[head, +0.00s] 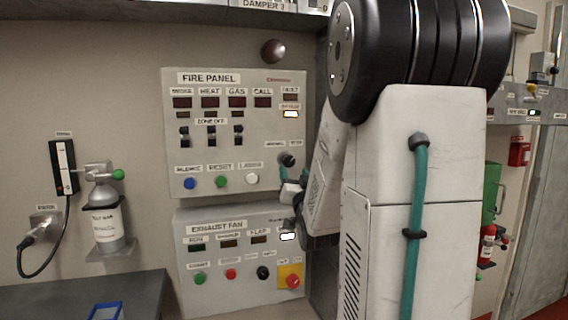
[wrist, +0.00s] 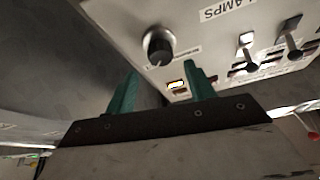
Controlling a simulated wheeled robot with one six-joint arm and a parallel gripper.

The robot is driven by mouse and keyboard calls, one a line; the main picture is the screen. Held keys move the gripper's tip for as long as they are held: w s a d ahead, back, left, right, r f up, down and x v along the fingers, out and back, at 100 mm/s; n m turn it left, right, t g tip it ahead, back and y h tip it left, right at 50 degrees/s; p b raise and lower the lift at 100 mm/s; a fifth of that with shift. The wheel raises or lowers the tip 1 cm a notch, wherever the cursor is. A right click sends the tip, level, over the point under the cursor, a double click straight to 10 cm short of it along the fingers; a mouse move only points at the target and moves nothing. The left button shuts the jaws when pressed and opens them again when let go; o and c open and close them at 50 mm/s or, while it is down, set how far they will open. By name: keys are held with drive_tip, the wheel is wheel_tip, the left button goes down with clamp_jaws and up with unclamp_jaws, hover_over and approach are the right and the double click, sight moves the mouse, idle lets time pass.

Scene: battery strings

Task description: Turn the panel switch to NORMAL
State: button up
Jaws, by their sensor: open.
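The panel switch (head: 287,159) is a dark round knob at the lower right of the grey fire panel (head: 215,160) in the head view. Small labels sit above it, too blurred to read surely. In the wrist view the same-looking black knob (wrist: 158,46) stands out from the panel face, with a pale pointer mark on it. My gripper (wrist: 160,70) is open, its two teal fingers apart and empty. The knob appears between and beyond the fingertips; I see no contact. In the head view my gripper (head: 293,173) is just below the knob, partly hidden by my arm.
The exhaust fan panel (head: 215,262) is directly below, with buttons and a red knob on a yellow plate (head: 291,281). A shelf (head: 190,12) runs above. A gas bottle (head: 106,222) hangs at left. Toggle switches (wrist: 247,52) show right of the knob in the wrist view.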

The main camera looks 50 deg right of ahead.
sight(290, 162)
drive_tip(key=x, duration=0.6)
drive_tip(key=shift+w+d+r, duration=0.1)
drive_tip(key=shift+w, duration=0.25)
drive_tip(key=c, duration=1)
drive_tip(key=shift+o, duration=0.2)
